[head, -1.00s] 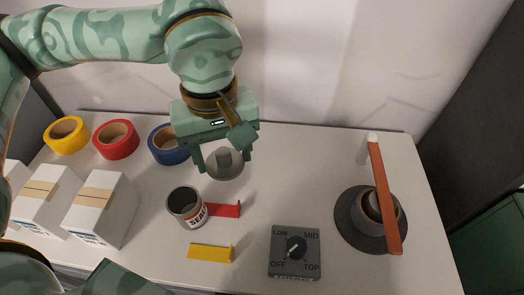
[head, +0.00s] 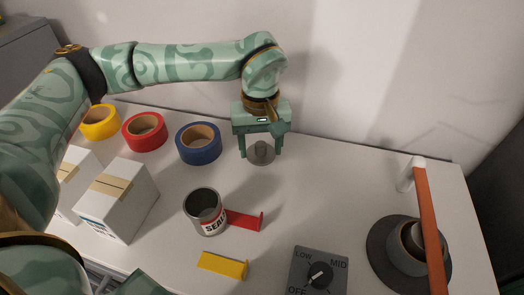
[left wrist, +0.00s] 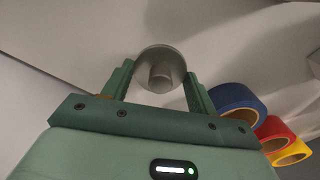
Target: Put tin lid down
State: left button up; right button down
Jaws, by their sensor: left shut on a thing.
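The tin lid (head: 261,157) is a grey disc with a raised knob. My left gripper (head: 261,152) is shut on it, with the lid between its two fingertips, at the back of the bench right of the blue tape. The left wrist view also shows the lid (left wrist: 152,84) between the fingers. The lid is low over the bench top; I cannot tell if it touches it. My right gripper is not in view.
Blue (head: 199,143), red (head: 145,132) and yellow (head: 99,122) tape rolls stand left of the gripper. White boxes (head: 118,199) are front left. A red bracket (head: 244,220) and yellow bracket (head: 222,265) lie near the tin. A dial box (head: 318,272) and orange bar (head: 430,230) are right. The bench's middle right is clear.

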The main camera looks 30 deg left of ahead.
aim_at(261, 143)
pick_arm(q)
jog(key=shift+f, duration=0.95)
jog(key=shift+r, duration=0.2)
jog(key=shift+f, duration=0.1)
jog(key=o, duration=0.9)
jog(key=shift+o, duration=0.2)
notch_tip(261, 143, up, 12)
jog(key=p, duration=0.4)
